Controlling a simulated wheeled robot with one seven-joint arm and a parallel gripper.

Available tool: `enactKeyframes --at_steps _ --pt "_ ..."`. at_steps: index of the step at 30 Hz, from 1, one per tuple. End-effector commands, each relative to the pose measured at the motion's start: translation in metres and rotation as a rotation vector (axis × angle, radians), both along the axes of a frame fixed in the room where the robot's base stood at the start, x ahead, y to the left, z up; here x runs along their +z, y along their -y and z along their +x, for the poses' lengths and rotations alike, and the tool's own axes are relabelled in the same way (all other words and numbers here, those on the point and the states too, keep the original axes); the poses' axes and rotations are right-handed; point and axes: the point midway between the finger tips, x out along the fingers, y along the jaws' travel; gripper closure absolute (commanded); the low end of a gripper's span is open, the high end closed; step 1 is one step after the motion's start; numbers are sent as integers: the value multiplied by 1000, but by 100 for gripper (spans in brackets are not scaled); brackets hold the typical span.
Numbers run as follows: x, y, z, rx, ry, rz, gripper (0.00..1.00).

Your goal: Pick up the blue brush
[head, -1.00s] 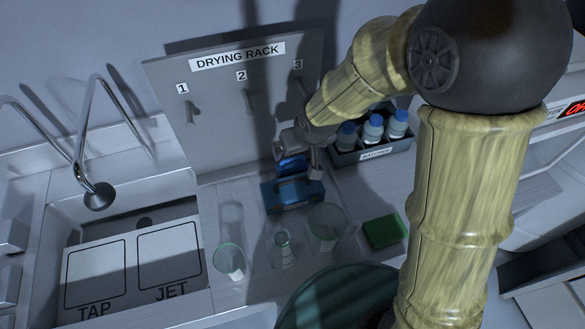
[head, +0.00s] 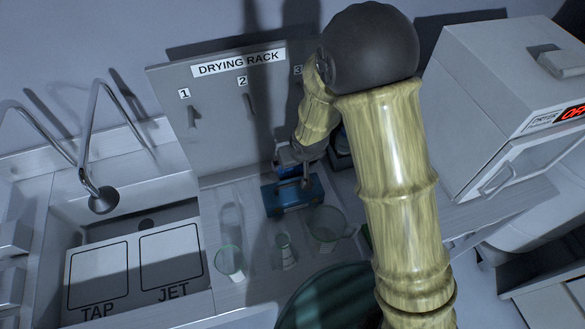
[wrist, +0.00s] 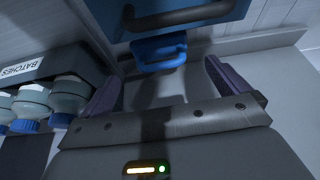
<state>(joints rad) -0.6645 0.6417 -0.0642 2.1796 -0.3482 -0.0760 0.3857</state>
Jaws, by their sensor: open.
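A bright blue piece (wrist: 158,52), which looks like part of the blue brush, shows in the wrist view ahead of and between my fingers. In the head view, a bit of bright blue (head: 287,157) shows behind a darker blue box-like thing with a handle (head: 290,197), below the drying rack. My gripper (wrist: 162,80) is open, with nothing between its fingers. In the head view my gripper (head: 292,172) is close over the blue things and partly hides them. I cannot tell whether it touches them.
Glass beakers (head: 229,262) and a flask (head: 284,252) stand in front of the blue things. A tray of capped bottles (wrist: 45,65) is close at the left in the wrist view. The sink (head: 130,225) is at left, an oven-like box (head: 500,90) at right.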

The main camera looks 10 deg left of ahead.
Motion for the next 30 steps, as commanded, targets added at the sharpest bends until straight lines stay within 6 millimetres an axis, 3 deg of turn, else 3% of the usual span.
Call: enactKeyframes --at_steps 6,20,30 --pt "-21 -5 7 1 -1 -2 0" --pt "-27 -6 9 0 -1 -1 0" --pt "-52 -10 15 1 -2 -4 0"
